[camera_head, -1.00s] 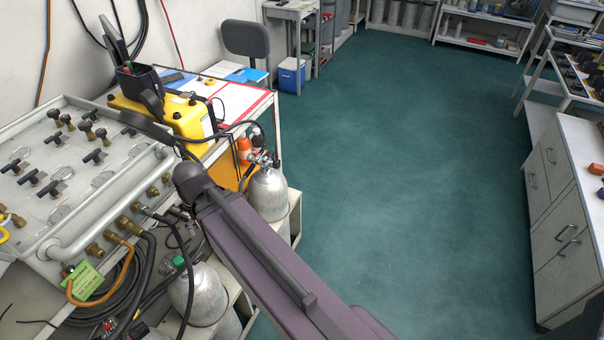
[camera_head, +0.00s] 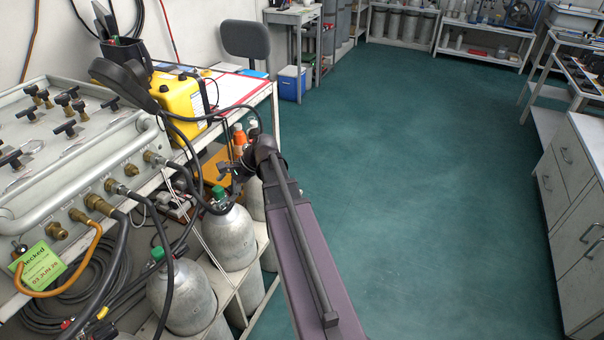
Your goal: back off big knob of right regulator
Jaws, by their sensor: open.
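My arm reaches up from the bottom middle, and its end covers the area beside the cylinders. My gripper (camera_head: 226,172) shows as a small dark shape left of the arm's end, open and seemingly empty. Below it stands a silver gas cylinder (camera_head: 230,238) with a green top (camera_head: 218,194). A second silver cylinder (camera_head: 186,296) with a green top stands nearer. A third cylinder (camera_head: 256,202) is partly behind my arm. I cannot pick out the right regulator or its big knob; dark hoses and my arm clutter that spot. I cannot tell whether my gripper touches anything.
The grey air panel (camera_head: 85,158) with T-handles and brass fittings fills the left. Black hoses (camera_head: 172,215) and an orange hose (camera_head: 70,288) hang from its front edge. A yellow case (camera_head: 180,100) sits on the table behind. The green floor (camera_head: 420,190) to the right is clear.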

